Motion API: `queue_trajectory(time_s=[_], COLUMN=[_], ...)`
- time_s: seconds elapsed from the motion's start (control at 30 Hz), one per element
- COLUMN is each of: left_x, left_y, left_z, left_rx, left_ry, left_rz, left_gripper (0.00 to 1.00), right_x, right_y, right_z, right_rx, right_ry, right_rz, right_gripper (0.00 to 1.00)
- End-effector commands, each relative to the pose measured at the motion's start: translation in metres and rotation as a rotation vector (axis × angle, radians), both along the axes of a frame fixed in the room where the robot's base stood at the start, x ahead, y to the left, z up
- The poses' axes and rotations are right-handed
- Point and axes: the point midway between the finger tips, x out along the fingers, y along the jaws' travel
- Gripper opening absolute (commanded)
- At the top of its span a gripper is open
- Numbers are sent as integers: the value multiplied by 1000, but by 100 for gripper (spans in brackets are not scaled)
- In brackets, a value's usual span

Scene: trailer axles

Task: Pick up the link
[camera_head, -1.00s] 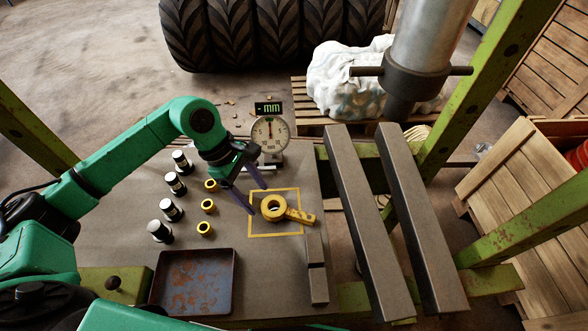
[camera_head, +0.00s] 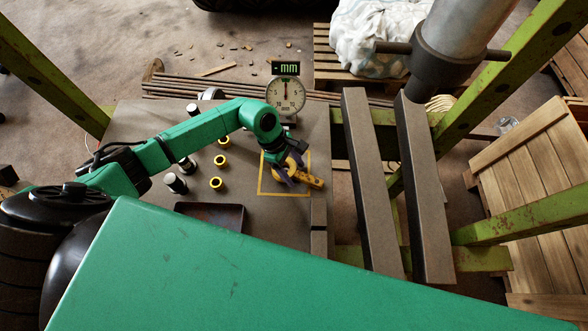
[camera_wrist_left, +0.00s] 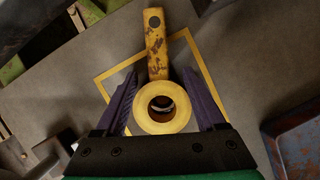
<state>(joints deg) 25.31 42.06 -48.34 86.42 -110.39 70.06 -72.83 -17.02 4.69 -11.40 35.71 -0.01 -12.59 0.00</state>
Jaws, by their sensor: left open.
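The link (camera_head: 309,180) is a worn yellow piece with a round eye at one end and a flat bar at the other. My left gripper (camera_head: 287,172) is open around the ring end, with a finger on each side and visible gaps. In the head view the gripper partly hides the ring. My right gripper is not in view.
Several yellow bushings (camera_head: 216,183) and black-and-white cylinders (camera_head: 176,184) stand left of the square. A dial gauge (camera_head: 286,97) stands behind it. A dark tray (camera_head: 212,214) is in front, partly hidden by my green arm.

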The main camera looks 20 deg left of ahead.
Motion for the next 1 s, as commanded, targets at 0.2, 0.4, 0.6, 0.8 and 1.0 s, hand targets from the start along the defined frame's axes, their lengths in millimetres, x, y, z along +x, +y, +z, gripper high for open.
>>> queue_trajectory(time_s=[0.2, 0.4, 0.6, 0.8, 1.0], left_x=[0, 0, 0, -1, -1], left_y=[-1, 0, 1, 2, 2], left_z=[-3, -3, -4, -4, -5], left_rx=[1, 2, 4, 6, 8], left_ry=[0, 0, 1, 1, 2], left_rz=[0, 0, 1, 0, 1], left_gripper=[72, 0, 0, 0, 0], right_x=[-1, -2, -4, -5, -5], right_y=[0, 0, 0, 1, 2], right_z=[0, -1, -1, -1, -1], right_rx=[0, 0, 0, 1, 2], right_ry=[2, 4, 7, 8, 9], right_rz=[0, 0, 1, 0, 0], right_gripper=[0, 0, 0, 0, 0])
